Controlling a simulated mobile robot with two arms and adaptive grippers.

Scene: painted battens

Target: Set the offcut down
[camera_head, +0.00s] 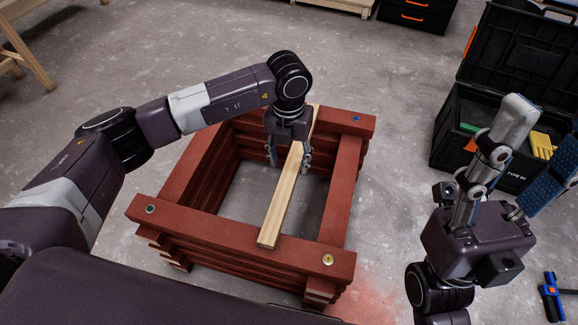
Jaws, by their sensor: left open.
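The offcut, a pale bare wooden batten (279,205), lies across the opening of a stack of red-painted battens (190,212). Its near end rests on the front red beam and its far end reaches the back beam. My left gripper (288,161) is above the stack, pointing down, with its two fingers apart on either side of the batten. The gripper's body hides part of the batten towards its far end. My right gripper (532,148) is at the right, fingers spread and pointing up, with nothing seen between them.
A black toolbox (455,125) with an open lid stands behind my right gripper, with yellow and green things inside. A blue and black tool (552,297) lies on the floor at lower right. Black drawers (415,14) stand at the back. Concrete floor left of the stack is clear.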

